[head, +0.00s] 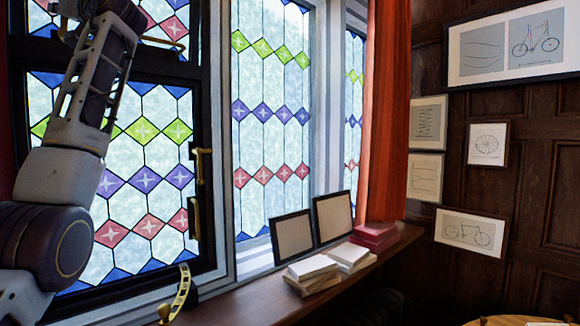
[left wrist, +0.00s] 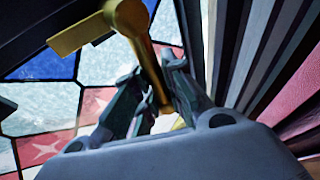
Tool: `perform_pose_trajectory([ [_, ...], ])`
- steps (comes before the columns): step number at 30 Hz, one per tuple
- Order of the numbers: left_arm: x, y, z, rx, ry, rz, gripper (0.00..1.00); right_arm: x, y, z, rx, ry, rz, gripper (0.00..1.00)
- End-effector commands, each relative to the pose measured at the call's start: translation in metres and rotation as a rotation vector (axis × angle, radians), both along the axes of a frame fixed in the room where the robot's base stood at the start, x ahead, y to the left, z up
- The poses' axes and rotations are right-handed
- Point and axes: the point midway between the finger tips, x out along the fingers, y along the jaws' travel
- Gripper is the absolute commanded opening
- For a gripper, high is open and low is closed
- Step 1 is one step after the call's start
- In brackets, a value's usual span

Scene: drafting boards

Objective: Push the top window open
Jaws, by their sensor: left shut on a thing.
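The top window (head: 168,12) has stained glass with coloured diamonds and a dark frame. Only its lower part shows at the upper left of the head view, partly behind my left arm, and I cannot tell whether it is ajar. My left gripper (left wrist: 153,76) is shut on a brass handle (left wrist: 140,42), whose stem runs down between the fingers in the left wrist view. Glass with blue and red pieces shows behind it. In the head view my left arm rises towards the top edge, and its fingers cannot be made out. My right gripper is not in view.
Below is a larger dark-framed window (head: 145,170) with a brass handle (head: 201,165) and a curved brass stay (head: 181,291). The wooden sill (head: 225,308) bears white books (head: 312,268), red books (head: 376,232) and two frames (head: 293,237). An orange curtain (head: 385,110) hangs to the right.

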Motion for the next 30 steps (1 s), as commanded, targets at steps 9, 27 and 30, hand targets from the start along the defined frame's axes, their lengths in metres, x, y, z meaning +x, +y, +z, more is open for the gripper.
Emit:
perform_pose_trajectory([
  [9, 0.008, 0.007, 0.001, 0.001, 0.002, -0.002, 0.04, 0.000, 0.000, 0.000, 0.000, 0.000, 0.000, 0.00],
  [27, 0.012, 0.010, 0.001, 0.000, 0.002, -0.002, 0.04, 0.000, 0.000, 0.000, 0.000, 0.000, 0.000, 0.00],
  [30, 0.014, 0.011, 0.001, 0.000, 0.003, -0.001, 0.04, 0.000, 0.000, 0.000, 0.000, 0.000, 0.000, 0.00],
])
